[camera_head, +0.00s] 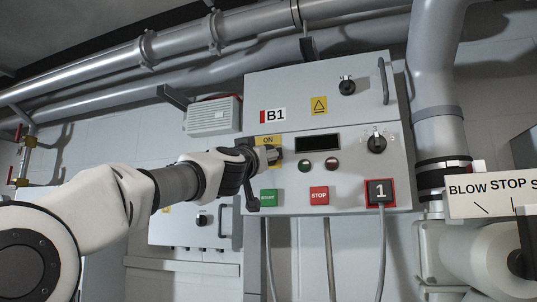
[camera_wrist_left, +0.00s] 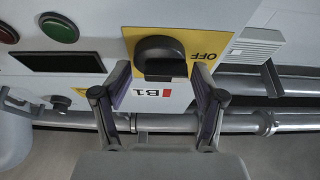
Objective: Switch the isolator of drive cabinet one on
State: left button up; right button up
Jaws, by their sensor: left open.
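The isolator is a black rotary knob (camera_wrist_left: 157,50) on a yellow plate (camera_wrist_left: 236,45) on the front of the cabinet marked B1 (camera_head: 345,150). In the wrist view the word OFF shows on the plate. In the head view the plate (camera_head: 268,141) shows the word ON, and my left gripper (camera_head: 268,159) covers most of the knob. My left gripper (camera_wrist_left: 160,72) is open, with one finger on each side of the knob's grip bar. I cannot tell whether the fingers touch it. My right gripper is not in view.
Below the isolator are a green START button (camera_head: 268,197) and a red STOP button (camera_head: 319,195). Large pipes (camera_head: 437,60) stand at the right.

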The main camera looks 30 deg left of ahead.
pick_arm(q)
jog(key=shift+s+r, duration=0.15)
jog(key=shift+s, duration=0.3)
jog(key=shift+s+a+r, duration=0.1)
jog(key=shift+s, duration=0.2)
jog(key=shift+c, duration=1.3)
jog(key=shift+a, duration=0.1)
jog(key=c, duration=0.6)
jog(key=shift+w, duration=0.1)
jog(key=shift+c, duration=1.4)
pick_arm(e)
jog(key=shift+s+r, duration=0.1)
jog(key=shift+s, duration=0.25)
